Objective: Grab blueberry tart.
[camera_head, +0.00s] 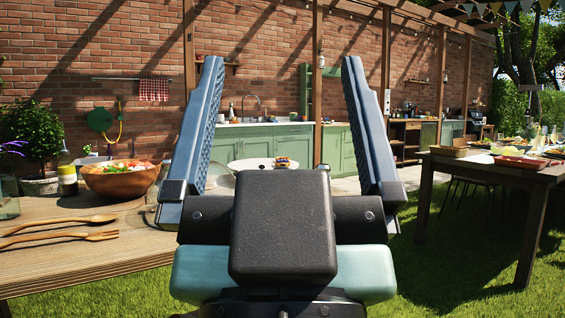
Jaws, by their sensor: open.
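My gripper (281,68) fills the middle of the view, its two dark ribbed fingers pointing up and spread wide apart. Nothing is between the fingertips. A small brown item with a dark top (282,162), which looks like the blueberry tart, shows between the fingers, beyond the gripper. It sits on a pale round surface (250,163), whose near part is hidden behind my gripper. I cannot tell whether that surface is a plate or a small table. The tart is too small to make out in detail.
A wooden table (95,267) on the left holds a salad bowl (121,180), a wooden fork (62,236) and a wooden spoon (65,222). A dark table (490,170) with dishes stands right. Green cabinets (338,148) line the brick wall. Grass (450,265) between the tables is open.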

